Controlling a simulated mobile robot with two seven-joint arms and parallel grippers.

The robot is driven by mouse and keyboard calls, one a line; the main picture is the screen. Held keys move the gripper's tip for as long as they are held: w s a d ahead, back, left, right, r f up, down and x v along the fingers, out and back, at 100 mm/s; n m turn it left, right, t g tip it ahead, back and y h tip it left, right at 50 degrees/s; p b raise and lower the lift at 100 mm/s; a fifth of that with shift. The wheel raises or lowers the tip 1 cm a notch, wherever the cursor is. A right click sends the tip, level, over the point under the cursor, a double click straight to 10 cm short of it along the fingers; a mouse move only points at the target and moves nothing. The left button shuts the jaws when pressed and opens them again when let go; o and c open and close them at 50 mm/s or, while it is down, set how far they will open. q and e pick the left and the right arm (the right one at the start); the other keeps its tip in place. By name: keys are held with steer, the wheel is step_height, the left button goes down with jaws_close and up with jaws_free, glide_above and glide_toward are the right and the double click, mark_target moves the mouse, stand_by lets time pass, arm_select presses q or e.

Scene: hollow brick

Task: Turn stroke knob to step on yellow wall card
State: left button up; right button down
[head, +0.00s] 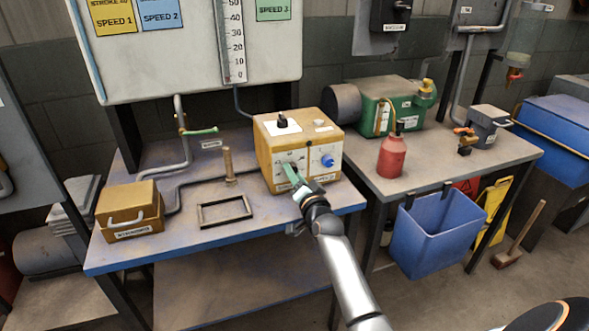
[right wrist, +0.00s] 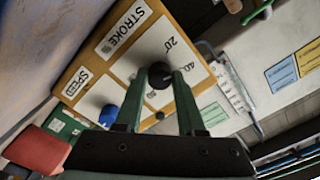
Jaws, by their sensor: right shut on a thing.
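The yellow control box (head: 264,151) stands on the left bench; its front carries the stroke knob and a blue speed knob (head: 327,160). In the right wrist view the black stroke knob (right wrist: 158,72) sits beside the "STROKE" label, with marks 20 and 40 nearby. My right gripper (head: 293,175) is shut on this knob, one green finger on each side; it also shows in the right wrist view (right wrist: 160,88). The knob's pointer cannot be made out. The yellow wall card (head: 110,17) is at the upper left, reading "STROKE" and "SPEED 1", its top cut off. My left gripper is out of view.
A blue card (head: 160,14) and green card (head: 272,9) hang beside a scale (head: 233,45) on the white board. A black switch (head: 282,121) tops the control box.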

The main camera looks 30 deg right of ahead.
steer(key=shift+m, duration=0.7)
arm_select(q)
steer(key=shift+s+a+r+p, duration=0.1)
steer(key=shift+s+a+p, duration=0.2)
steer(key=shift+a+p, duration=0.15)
arm_select(e)
steer(key=shift+m, duration=0.5)
steer(key=c, duration=0.5)
jaws_free()
